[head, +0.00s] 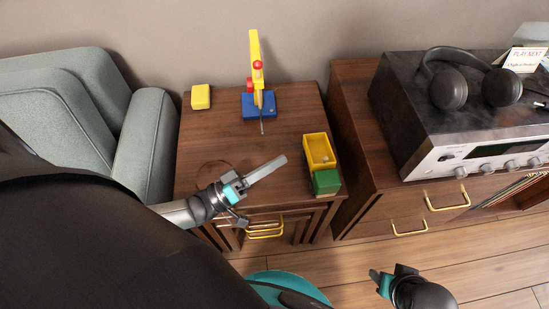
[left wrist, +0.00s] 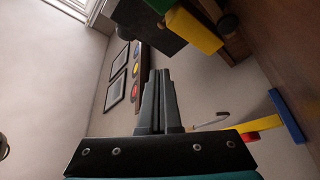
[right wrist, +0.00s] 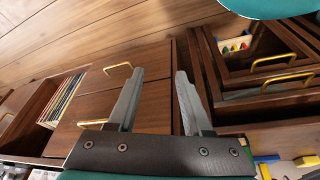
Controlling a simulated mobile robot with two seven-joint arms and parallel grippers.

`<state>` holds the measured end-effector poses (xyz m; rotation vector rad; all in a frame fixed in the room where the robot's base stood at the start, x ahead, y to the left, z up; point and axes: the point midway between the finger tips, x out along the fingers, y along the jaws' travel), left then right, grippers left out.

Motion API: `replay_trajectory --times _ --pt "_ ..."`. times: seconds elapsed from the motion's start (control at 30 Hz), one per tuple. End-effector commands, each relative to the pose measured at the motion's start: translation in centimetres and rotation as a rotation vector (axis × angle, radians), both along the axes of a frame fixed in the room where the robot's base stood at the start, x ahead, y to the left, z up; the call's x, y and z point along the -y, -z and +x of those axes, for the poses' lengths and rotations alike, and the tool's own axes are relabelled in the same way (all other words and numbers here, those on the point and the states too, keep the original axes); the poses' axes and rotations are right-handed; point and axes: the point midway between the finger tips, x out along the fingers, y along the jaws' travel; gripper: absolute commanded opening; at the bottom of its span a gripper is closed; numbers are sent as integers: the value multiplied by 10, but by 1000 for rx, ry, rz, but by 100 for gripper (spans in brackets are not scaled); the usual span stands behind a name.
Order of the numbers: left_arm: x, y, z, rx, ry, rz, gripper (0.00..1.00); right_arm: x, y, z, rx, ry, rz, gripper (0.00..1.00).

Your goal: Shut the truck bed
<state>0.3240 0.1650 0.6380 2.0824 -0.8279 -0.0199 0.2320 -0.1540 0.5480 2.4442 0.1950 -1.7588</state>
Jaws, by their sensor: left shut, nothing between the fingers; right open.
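The toy truck stands at the right edge of the small wooden table. Its yellow bed (head: 318,146) is a tray, open at the top, with a small pale thing inside, and its green cab (head: 326,182) is at the near end. The truck also shows at the top of the left wrist view (left wrist: 198,30); whether the bed is tilted is hard to tell. My left gripper (head: 283,160) is shut and empty, above the table left of the truck and apart from it. My right gripper (head: 376,277) is open and empty, low in front of the furniture; its spread fingers show in the right wrist view (right wrist: 157,88).
A toy crane (head: 257,75) on a blue base and a yellow block (head: 201,97) stand at the table's back. A stereo (head: 470,120) with headphones (head: 447,92) stands on the cabinet at right. Yellow drawer handles (head: 265,228) show below the table top.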

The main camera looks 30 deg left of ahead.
Motion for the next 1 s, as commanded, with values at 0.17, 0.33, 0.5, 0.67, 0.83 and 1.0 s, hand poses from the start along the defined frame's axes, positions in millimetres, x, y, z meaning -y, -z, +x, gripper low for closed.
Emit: replay_trajectory --times 0.17,0.33,0.5,0.67,0.83,1.0 --pt "-2 -10 -4 18 41 82 0 1 4 -1 -7 0 -2 50" --pt "1 -35 -8 84 146 347 0 3 29 -11 -48 -2 -10 50" --pt "-3 -60 -9 193 228 678 0 6 54 -24 -84 -3 -16 50" --pt "-8 -73 -5 274 254 873 0 7 69 -33 -102 -5 -19 50" --pt "-6 -75 -1 298 256 927 0 7 72 -34 -103 -5 -18 50" --pt "8 -70 10 301 255 923 0 5 62 -27 -89 -4 -14 50"
